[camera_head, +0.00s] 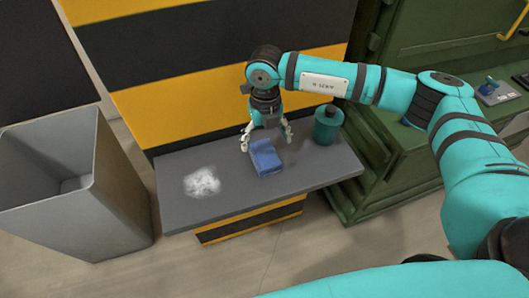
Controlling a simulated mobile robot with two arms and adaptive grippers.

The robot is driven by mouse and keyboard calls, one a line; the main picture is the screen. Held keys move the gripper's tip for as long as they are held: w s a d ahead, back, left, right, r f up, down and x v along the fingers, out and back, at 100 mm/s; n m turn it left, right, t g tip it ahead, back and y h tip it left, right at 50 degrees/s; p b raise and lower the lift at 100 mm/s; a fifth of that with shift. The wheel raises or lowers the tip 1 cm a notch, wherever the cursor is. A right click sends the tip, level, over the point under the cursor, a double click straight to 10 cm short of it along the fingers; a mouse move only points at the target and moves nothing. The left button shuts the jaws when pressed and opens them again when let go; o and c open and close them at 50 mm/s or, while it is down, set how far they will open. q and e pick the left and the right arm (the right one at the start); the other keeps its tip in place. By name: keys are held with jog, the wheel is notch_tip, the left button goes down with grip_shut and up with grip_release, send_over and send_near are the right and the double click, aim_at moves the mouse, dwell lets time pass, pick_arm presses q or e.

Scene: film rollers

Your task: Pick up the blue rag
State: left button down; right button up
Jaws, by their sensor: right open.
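The blue rag (266,160) is a folded block lying on the grey shelf (325,171), near its middle. My right gripper (267,144) is open and points down at the rag. Its fingers show on either side of the rag's far part, one at the left and one at the right. I cannot tell whether the fingers touch the rag. My left gripper is not in view.
A teal bottle (327,126) stands on the shelf just right of the gripper. A white powdery patch (202,181) lies on the shelf at the left. A grey bin (75,190) stands left of the shelf. A green machine (400,165) is at the right.

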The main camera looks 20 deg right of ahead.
aim_at(265, 153)
jog(key=shift+s+f, duration=0.1)
jog(key=shift+f, duration=0.55)
jog(key=shift+f+p, duration=0.25)
jog(key=shift+p, duration=0.05)
notch_tip(265, 153, down, 4)
jog(key=shift+a+r+p, duration=0.15)
jog(key=shift+p, duration=0.65)
jog(key=shift+f, duration=0.55)
jog(key=c, duration=0.7)
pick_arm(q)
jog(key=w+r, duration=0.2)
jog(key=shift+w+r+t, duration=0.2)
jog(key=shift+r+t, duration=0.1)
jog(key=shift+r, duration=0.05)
pick_arm(e)
jog(key=c, duration=0.5)
